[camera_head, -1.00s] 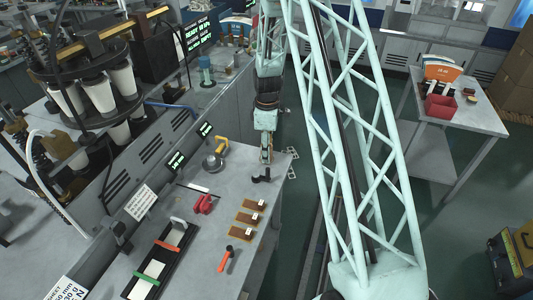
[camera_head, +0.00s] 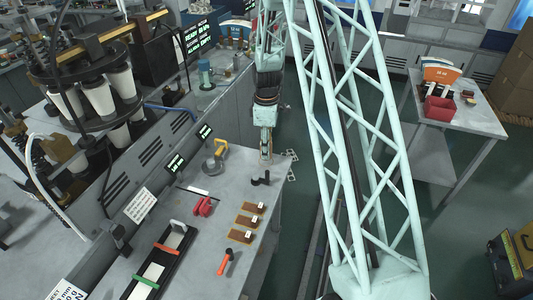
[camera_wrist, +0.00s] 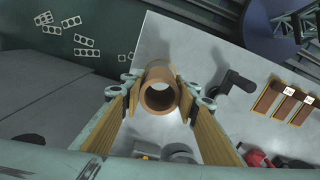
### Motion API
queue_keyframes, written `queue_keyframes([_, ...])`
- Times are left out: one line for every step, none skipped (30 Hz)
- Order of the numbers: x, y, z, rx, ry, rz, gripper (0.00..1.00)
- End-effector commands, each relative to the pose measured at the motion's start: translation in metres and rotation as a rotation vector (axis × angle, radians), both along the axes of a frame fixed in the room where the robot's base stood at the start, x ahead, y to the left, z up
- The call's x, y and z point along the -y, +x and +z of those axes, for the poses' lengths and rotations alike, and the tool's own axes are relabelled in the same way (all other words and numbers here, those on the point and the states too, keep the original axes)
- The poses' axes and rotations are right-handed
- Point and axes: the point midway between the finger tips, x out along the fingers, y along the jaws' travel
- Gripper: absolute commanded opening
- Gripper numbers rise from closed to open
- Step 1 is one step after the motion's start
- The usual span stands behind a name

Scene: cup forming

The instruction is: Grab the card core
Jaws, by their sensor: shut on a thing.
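The card core (camera_wrist: 160,74) is a brown hollow tube. In the wrist view its open round end faces the camera. My gripper (camera_wrist: 159,88) has one finger on each side of the core and is shut on it. In the head view my gripper (camera_head: 266,150) is at the far right corner of the worktable (camera_head: 222,270). The core is too small or hidden there to make out clearly.
A black hooked piece (camera_head: 261,179) lies close to my gripper on the table. Brown blocks with white labels (camera_head: 249,207), a red clamp-like item (camera_head: 202,206) and an orange-handled tool (camera_head: 225,262) lie nearer. Machine panels border the left side.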

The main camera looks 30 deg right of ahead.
Motion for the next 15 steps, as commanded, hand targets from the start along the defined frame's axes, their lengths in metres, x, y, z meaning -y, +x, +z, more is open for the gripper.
queue_keyframes([0.000, 0.001, 0.007, 0.003, -0.001, 0.000, 0.18])
queue_keyframes([0.000, 0.001, 0.011, 0.003, -0.001, 0.000, 0.18])
queue_keyframes([0.000, 0.001, 0.016, 0.003, -0.001, 0.000, 0.18])
queue_keyframes([0.000, 0.001, 0.019, 0.002, 0.000, 0.000, 0.18])
queue_keyframes([0.000, 0.001, 0.023, 0.002, 0.000, 0.000, 0.18])
queue_keyframes([0.000, 0.001, 0.029, 0.003, -0.001, 0.000, 0.18])
queue_keyframes([0.000, 0.001, 0.033, 0.003, -0.001, 0.000, 0.18])
queue_keyframes([0.000, 0.001, 0.036, 0.003, -0.001, 0.000, 0.18])
queue_keyframes([0.000, 0.001, 0.041, 0.002, 0.000, 0.000, 0.18])
queue_keyframes([0.000, 0.000, 0.044, 0.001, 0.000, 0.000, 0.18])
queue_keyframes([0.000, 0.000, 0.047, 0.002, 0.000, 0.000, 0.18])
queue_keyframes([0.000, 0.001, 0.052, 0.002, 0.000, 0.000, 0.18])
queue_keyframes([0.000, 0.001, 0.054, 0.002, 0.000, 0.000, 0.18])
queue_keyframes([0.000, 0.001, 0.057, 0.002, 0.000, 0.000, 0.18])
queue_keyframes([0.000, 0.000, 0.060, 0.001, -0.001, 0.000, 0.18])
